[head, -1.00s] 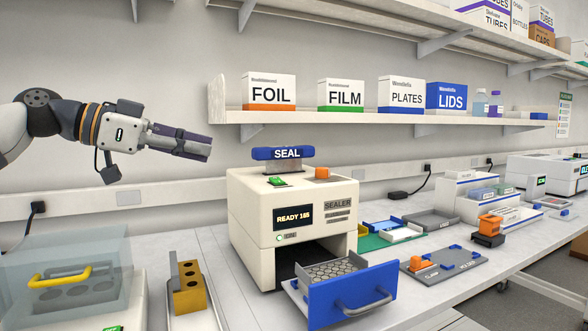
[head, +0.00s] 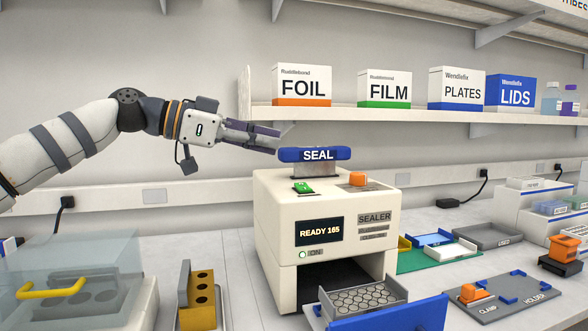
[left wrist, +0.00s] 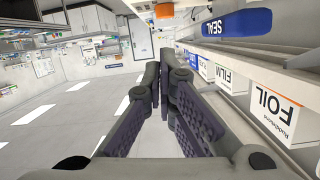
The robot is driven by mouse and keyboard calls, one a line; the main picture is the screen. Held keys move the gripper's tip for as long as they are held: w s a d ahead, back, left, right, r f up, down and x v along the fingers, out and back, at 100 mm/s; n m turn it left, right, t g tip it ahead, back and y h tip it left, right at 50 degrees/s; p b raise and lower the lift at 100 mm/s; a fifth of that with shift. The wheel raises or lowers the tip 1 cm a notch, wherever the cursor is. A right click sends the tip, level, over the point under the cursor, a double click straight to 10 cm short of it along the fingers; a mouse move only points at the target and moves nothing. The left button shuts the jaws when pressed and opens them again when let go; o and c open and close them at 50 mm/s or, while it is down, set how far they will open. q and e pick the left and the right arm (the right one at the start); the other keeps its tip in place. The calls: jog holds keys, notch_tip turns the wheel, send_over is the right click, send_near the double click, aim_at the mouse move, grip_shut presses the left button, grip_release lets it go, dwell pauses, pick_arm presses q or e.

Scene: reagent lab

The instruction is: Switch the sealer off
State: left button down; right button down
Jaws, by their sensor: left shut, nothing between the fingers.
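The sealer (head: 277,225) is a cream box on the bench. Its display (head: 319,231) reads READY 165, and a small green lamp (head: 302,254) beside the word ON is lit. A green switch (head: 303,187) sits on its top at the left, and an orange button (head: 358,179) at the right. A blue SEAL bar (head: 315,154) stands above the top; it also shows in the left wrist view (left wrist: 237,24). My left gripper (head: 281,140) is shut and empty, above and behind the switch, near the bar's left end. My right gripper is not in view.
The sealer's blue-fronted drawer (head: 425,315) is open, with a metal plate holder (head: 362,299) in it. A shelf (head: 410,116) with boxes runs above and behind. A clear-lidded unit (head: 60,270) and a yellow rack (head: 201,290) stand left of the sealer.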

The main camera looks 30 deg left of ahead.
pick_arm(q)
send_over(303, 187)
jog(key=a, duration=0.1)
jog(key=shift+s+f+b, duration=0.25)
jog(key=shift+f+b, duration=0.05)
jog(key=shift+f, duration=0.75)
jog(key=shift+a+f, duration=0.15)
jog(key=shift+f, duration=0.7)
jog(key=shift+a+f, duration=0.15)
jog(key=shift+f, duration=0.65)
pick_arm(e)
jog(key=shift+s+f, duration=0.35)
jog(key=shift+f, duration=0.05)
